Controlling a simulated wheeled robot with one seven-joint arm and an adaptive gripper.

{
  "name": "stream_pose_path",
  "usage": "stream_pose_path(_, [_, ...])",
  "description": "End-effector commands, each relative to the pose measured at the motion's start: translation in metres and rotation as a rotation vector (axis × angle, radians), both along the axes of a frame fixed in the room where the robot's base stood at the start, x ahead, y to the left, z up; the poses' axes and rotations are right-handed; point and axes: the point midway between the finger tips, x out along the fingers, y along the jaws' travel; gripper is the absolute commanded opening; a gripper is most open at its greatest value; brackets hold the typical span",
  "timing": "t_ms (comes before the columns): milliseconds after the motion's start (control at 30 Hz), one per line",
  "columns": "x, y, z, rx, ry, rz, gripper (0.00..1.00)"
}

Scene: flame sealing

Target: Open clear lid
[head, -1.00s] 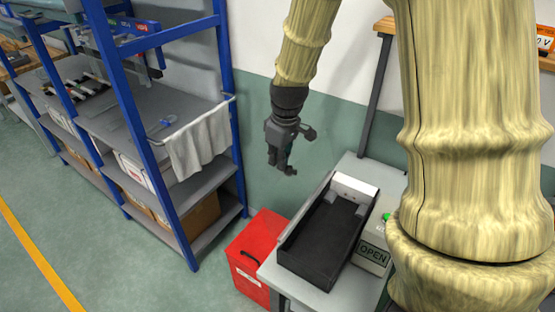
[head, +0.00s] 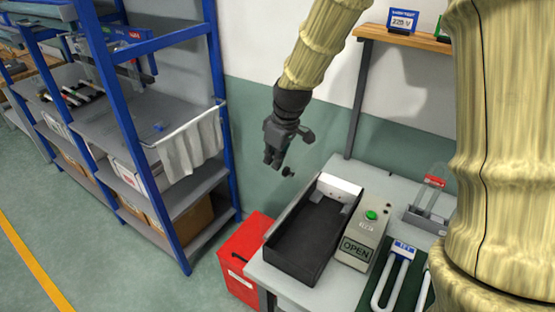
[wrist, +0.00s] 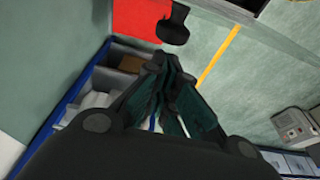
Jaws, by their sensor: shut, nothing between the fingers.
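My gripper (head: 274,158) hangs in the air at the left of the bench, near the wall, with its fingers pointing down. In the wrist view my gripper (wrist: 164,66) has its fingers together and holds nothing. A clear upright panel with a red label (head: 433,181) stands at the bench's right side, behind a grey stand (head: 424,221). It looks like the clear lid, but I cannot tell its edges or how it is attached. My gripper is far to its left and not touching it. My own arm hides the bench's far right.
The bench (head: 283,286) carries a black tray (head: 305,236), a control box labelled OPEN with a green button (head: 371,215), and a U-shaped white tube (head: 392,280). A small dark piece (head: 288,172) shows near my gripper. A red box (head: 243,262) and blue rack (head: 165,205) stand left.

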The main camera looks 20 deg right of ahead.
Motion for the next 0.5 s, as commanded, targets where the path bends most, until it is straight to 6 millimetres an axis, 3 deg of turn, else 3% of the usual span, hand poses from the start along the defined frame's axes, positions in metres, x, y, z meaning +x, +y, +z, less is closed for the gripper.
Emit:
stream_pose_path(233, [0.004,0.004,0.002,0.000,0.000,0.000,0.00])
stream_pose_path(500, [0.022,0.023,0.008,0.000,-0.001,0.001,0.00])
